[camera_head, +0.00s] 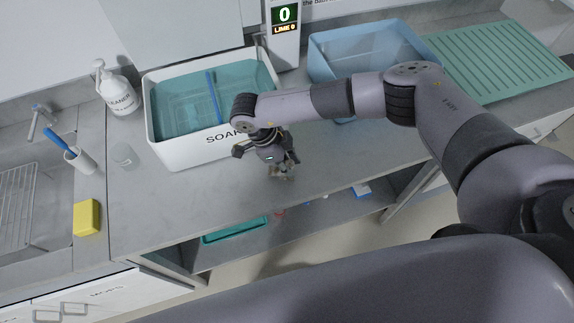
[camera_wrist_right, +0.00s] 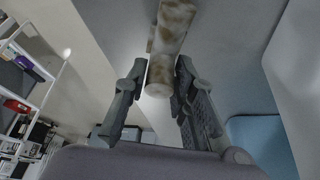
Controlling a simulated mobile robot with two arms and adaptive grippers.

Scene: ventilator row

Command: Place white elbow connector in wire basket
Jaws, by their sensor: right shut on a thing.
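My right gripper (camera_head: 279,167) is shut on the white elbow connector (camera_head: 282,174) above the grey counter, just in front of the soak tub's right part. In the right wrist view, the connector (camera_wrist_right: 172,30) is whitish with brown stains, held between the two fingers of the gripper (camera_wrist_right: 160,75). Its far end runs out of the top of that view. A wire basket (camera_head: 190,108) appears as a faint grid under the teal liquid, inside the white soak tub (camera_head: 185,153). Its rim and depth are hard to tell. My left gripper is not in view.
A blue bin (camera_head: 335,62) and a green ribbed mat (camera_head: 490,60) lie to the right. A cleaner bottle (camera_head: 118,92), a cup with a blue brush (camera_head: 80,159), a clear cup (camera_head: 124,155) and a yellow sponge (camera_head: 87,217) stand left. The front left counter is clear.

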